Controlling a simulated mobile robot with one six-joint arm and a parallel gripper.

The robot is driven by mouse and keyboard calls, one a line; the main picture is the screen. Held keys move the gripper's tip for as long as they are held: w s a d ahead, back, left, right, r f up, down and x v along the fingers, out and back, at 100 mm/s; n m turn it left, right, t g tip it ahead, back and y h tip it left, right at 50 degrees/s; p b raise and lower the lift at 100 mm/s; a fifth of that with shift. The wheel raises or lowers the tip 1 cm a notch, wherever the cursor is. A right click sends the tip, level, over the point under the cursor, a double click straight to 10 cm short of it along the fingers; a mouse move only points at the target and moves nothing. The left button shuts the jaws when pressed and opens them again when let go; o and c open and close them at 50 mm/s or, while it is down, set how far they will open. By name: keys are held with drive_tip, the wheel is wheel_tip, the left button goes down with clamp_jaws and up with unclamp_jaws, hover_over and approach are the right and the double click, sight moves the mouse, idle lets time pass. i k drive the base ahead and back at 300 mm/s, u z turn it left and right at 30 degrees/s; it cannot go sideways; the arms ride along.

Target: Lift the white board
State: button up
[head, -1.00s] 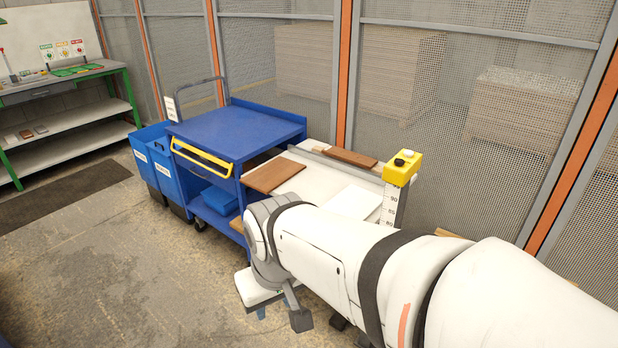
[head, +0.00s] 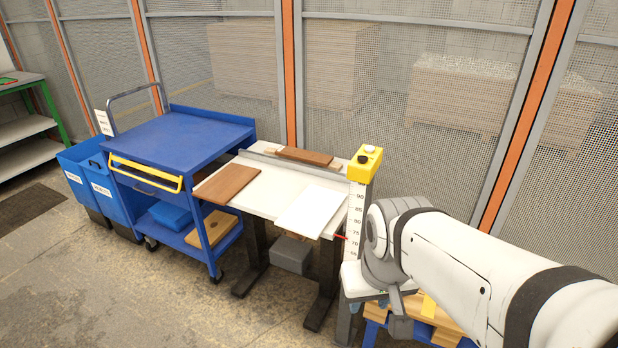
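The white board (head: 310,211) lies flat near the right end of a light-topped table (head: 262,205), close to its front edge. Nothing is on top of it. My arm comes in from the right. Its wrist is to the right of the board, apart from it in the picture. A dark grey part at the arm's end, seemingly my gripper (head: 399,323), hangs below the wrist. Its fingers cannot be made out clearly, so I cannot tell open from shut.
A brown board (head: 226,184) lies left of the white one; another brown piece (head: 305,156) lies at the back. A post with a height scale and yellow button box (head: 365,163) stands at the table's right. A blue cart (head: 185,140) is on the left; mesh fencing is behind.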

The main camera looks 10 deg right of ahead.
sight(310, 214)
drive_tip(key=u, duration=3.4)
drive_tip(key=k, duration=1.3)
drive_tip(key=z, duration=1.6)
drive_tip(key=i, duration=0.7)
